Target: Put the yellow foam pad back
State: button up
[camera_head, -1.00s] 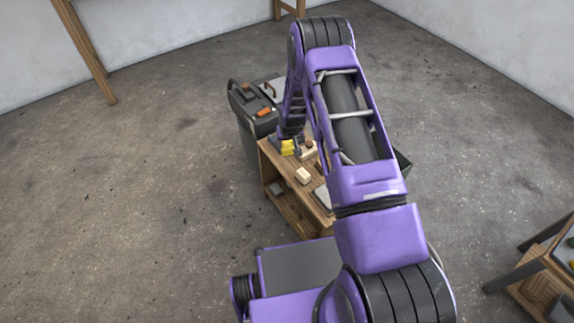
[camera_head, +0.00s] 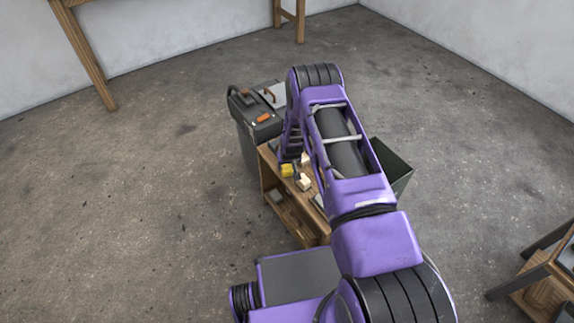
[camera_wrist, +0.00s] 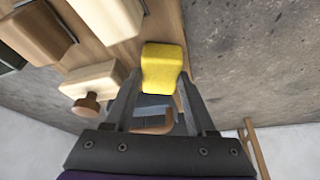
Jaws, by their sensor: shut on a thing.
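The yellow foam pad (camera_wrist: 163,68) is a small, soft-edged block between the fingertips of my gripper (camera_wrist: 163,80) in the wrist view. My gripper is shut on it. In the head view, the yellow foam pad (camera_head: 287,170) shows at the left side of the wooden bench (camera_head: 312,228), with my gripper just behind it and partly hidden by my arm. I cannot tell whether the pad touches the bench top.
A pale block with a round knob (camera_wrist: 92,84) lies close left of the pad, with other wooden blocks (camera_wrist: 108,14) beyond. A black toolbox (camera_head: 252,120) stands behind the bench. A dark bin (camera_head: 396,172) is at its right. My arm covers much of the bench top.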

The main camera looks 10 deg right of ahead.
jog(key=o, duration=1.2)
jog(key=p+v, duration=0.2)
jog(key=v, duration=1)
jog(key=shift+r, duration=0.15)
